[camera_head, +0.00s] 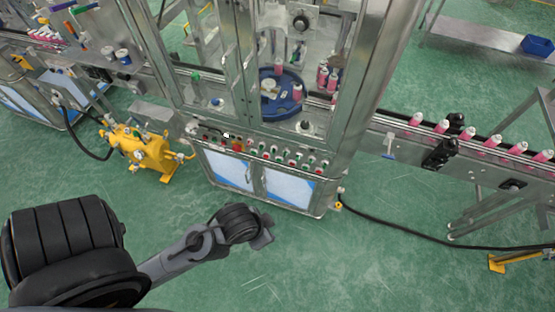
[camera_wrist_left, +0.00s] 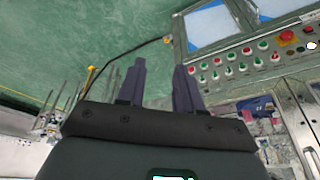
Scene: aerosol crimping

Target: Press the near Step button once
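The control panel (camera_head: 262,152) runs along the front of the crimping machine in the head view, with rows of small green, red and white buttons. It also shows at the upper right of the left wrist view (camera_wrist_left: 241,70). The button labels are too small to read, so I cannot tell which one is the near Step button. My left gripper (camera_head: 265,232) is in front of the machine cabinet, apart from the panel. In the left wrist view my two dark fingers (camera_wrist_left: 160,80) stand apart with nothing between them; the right fingertip appears close to the panel's end. My right gripper is not in view.
A red emergency knob (camera_wrist_left: 287,37) sits on the panel. A yellow pump unit (camera_head: 140,150) stands on the floor at left. A conveyor with pink cans (camera_head: 465,132) extends to the right. A black hose (camera_head: 400,228) lies on the floor. The green floor before the cabinet is clear.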

